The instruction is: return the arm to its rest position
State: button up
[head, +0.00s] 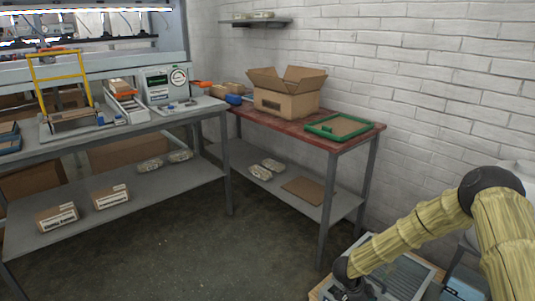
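My arm, in a ridged yellow sleeve with dark joints, comes in at the lower right of the head view. It bends at a dark elbow and slopes down to the left. Its dark end with my gripper (352,291) is at the bottom edge, in front of a grey tray-like surface on the floor side. The fingers are cut off by the frame edge, so I cannot tell if they are open or shut, or if they hold anything.
A red-topped table (310,137) holds an open cardboard box (287,103) and a green-rimmed tray (338,127). A grey workbench (100,133) with a yellow-framed press (62,82) stands left. The dark floor (215,255) between is clear. A brick wall rises behind.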

jog(key=s+a+f+n+t+y, duration=0.1)
jog(key=s+a+f+n+t, duration=0.15)
jog(key=s+a+n, duration=0.4)
jog(key=s+a+f+n+t+y, duration=0.2)
jog(key=s+a+f+n, duration=0.15)
jog(key=s+n, duration=0.55)
jog(key=s+a+r+n+g+y, duration=0.2)
jog(key=s+n, duration=0.1)
jog(key=s, duration=0.9)
jog(key=s+a+r+n+g+y, duration=0.1)
jog(key=s+a+r+n+g, duration=0.15)
jog(key=s, duration=0.85)
notch_tip(320, 180, up, 28)
jog(key=t+p, duration=0.1)
jog(key=p, duration=2.7)
jog(key=shift+s+d+r, duration=0.15)
jog(key=shift+d+r, duration=0.1)
jog(key=shift+d, duration=0.05)
